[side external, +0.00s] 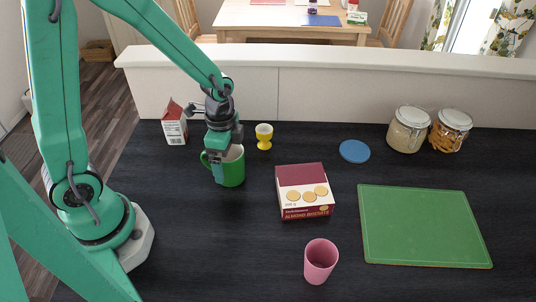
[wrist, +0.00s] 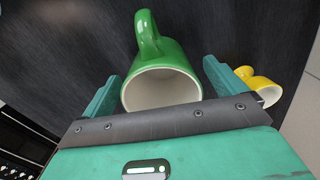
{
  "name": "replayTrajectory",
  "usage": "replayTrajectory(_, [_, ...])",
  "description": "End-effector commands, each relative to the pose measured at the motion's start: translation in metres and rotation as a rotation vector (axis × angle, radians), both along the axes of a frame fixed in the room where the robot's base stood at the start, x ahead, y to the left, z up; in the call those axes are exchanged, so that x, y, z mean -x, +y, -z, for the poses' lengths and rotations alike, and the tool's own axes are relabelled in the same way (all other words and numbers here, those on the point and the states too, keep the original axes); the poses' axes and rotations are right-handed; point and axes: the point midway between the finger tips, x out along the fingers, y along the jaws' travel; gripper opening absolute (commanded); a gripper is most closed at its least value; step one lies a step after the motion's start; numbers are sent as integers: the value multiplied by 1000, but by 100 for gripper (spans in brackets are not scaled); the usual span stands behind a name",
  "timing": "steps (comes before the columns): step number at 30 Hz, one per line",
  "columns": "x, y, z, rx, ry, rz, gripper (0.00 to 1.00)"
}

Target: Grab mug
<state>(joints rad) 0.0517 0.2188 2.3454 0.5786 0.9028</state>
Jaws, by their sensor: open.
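The green mug (side external: 233,170) stands upright on the dark counter, with its handle toward the left in the side view. In the wrist view the mug (wrist: 171,62) shows its cream inside and its handle pointing away from my gripper. My gripper (side external: 218,160) is at the mug's rim, pointing down. In the wrist view my gripper's fingers (wrist: 160,88) are open, one on each side of the mug, with a small gap visible at the right finger. Whether the left finger touches the mug I cannot tell.
A yellow egg cup (side external: 264,136) stands close right of the mug, near the right finger. A milk carton (side external: 174,124) is behind left. A biscuit box (side external: 304,192), pink cup (side external: 320,262), blue disc (side external: 354,151), green board (side external: 422,226) and two jars (side external: 408,131) lie further right.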

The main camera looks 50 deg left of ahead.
Motion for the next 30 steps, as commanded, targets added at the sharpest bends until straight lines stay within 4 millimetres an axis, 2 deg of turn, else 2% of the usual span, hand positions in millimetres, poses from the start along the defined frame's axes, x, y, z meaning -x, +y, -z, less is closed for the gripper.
replayTrajectory(14, [0, 0, 0, 0, -1, 0, 96])
replayTrajectory(23, [0, 0, 0, 0, -1, 0, 39])
replayTrajectory(30, [-1, 0, 0, 0, -2, 0, 39])
